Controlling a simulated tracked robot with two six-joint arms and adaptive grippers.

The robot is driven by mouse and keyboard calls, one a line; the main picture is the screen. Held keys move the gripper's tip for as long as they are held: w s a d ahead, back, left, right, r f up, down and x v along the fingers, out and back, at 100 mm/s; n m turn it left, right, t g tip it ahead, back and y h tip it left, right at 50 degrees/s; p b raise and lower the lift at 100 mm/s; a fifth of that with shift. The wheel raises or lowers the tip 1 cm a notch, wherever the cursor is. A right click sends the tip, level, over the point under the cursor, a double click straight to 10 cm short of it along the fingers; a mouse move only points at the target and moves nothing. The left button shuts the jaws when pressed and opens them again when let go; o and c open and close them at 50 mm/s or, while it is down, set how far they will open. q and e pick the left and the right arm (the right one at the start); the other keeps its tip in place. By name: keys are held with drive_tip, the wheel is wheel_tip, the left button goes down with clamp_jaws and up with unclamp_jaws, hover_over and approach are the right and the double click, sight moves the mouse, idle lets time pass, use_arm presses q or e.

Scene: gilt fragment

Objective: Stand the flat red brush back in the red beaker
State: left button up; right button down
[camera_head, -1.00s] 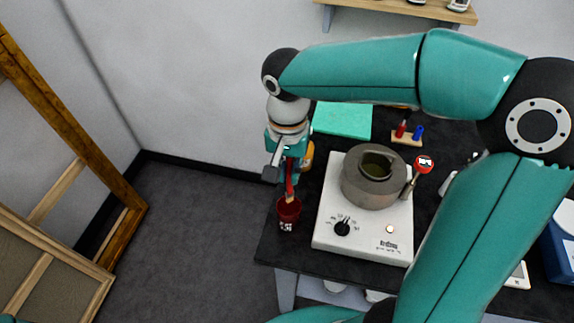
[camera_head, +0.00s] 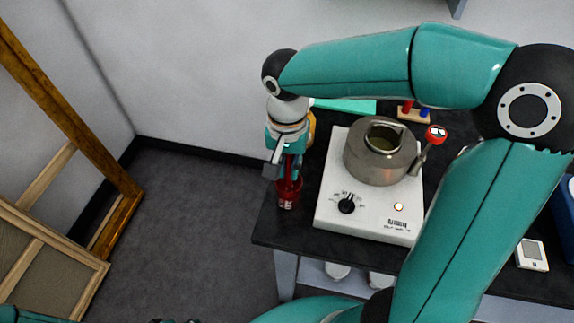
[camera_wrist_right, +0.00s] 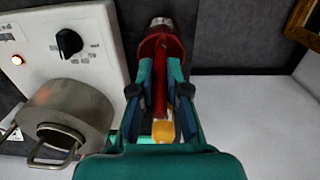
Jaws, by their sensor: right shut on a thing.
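The red beaker (camera_head: 287,198) stands near the left front corner of the dark bench, and it also shows at the top of the right wrist view (camera_wrist_right: 160,46). My right gripper (camera_head: 286,168) is above the beaker, pointing down. It is shut on the flat red brush (camera_wrist_right: 160,92), whose red handle runs between the fingers toward the beaker. The brush's lower end is at or inside the beaker mouth; its tip is hidden. I cannot tell whether it touches the bottom. My left gripper is not in view.
A white hotplate (camera_head: 327,207) with a metal pot (camera_head: 366,166) stands right of the beaker. An amber object (camera_head: 311,128) is close behind the gripper. A teal mat (camera_head: 345,106) and a small rack (camera_head: 414,114) lie farther back. The bench's left edge is close to the beaker.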

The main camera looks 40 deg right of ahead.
drive_tip(key=c, duration=1.1)
unclamp_jaws()
drive_tip(key=shift+w, duration=0.15)
